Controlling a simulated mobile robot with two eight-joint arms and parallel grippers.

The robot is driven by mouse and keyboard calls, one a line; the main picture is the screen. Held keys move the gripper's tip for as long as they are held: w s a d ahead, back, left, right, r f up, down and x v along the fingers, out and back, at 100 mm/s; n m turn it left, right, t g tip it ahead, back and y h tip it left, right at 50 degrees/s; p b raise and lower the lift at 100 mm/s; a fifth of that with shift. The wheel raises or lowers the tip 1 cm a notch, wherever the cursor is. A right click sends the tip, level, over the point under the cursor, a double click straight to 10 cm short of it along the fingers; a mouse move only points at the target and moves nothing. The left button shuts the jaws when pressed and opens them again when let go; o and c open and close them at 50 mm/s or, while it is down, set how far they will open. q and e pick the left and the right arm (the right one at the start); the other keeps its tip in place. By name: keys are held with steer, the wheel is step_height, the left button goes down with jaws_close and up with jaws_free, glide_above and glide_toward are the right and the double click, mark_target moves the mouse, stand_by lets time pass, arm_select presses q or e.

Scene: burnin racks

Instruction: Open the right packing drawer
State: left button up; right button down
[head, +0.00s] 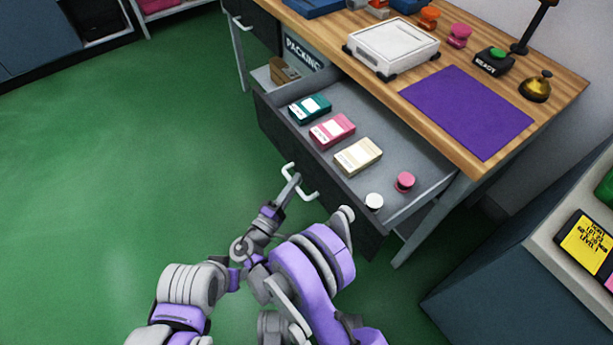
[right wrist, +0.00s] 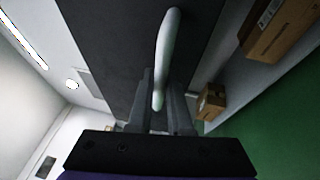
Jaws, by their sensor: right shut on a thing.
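The packing drawer (head: 405,164) under the wooden table stands pulled out, with its dark front (head: 322,165) facing me. Inside lie a teal box (head: 310,107), a pink box (head: 332,130), a cream box (head: 358,155), a white round piece (head: 374,202) and a pink round piece (head: 405,181). My right gripper (head: 290,187) is shut on the drawer's white handle (head: 312,195). In the right wrist view, the handle (right wrist: 168,50) runs between the fingers, before the dark drawer front (right wrist: 115,45). My left gripper is not in view.
The tabletop (head: 555,85) holds a white device (head: 390,46), a purple mat (head: 466,111), a green button (head: 495,54) and a brass bell (head: 535,86). A dark cabinet (head: 500,265) stands at the right. The green floor (head: 120,170) at the left is clear.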

steer(key=shift+s+a, duration=0.25)
steer(key=shift+a, duration=0.1)
steer(key=c, duration=0.8)
jaws_free()
steer(key=shift+c, duration=0.2)
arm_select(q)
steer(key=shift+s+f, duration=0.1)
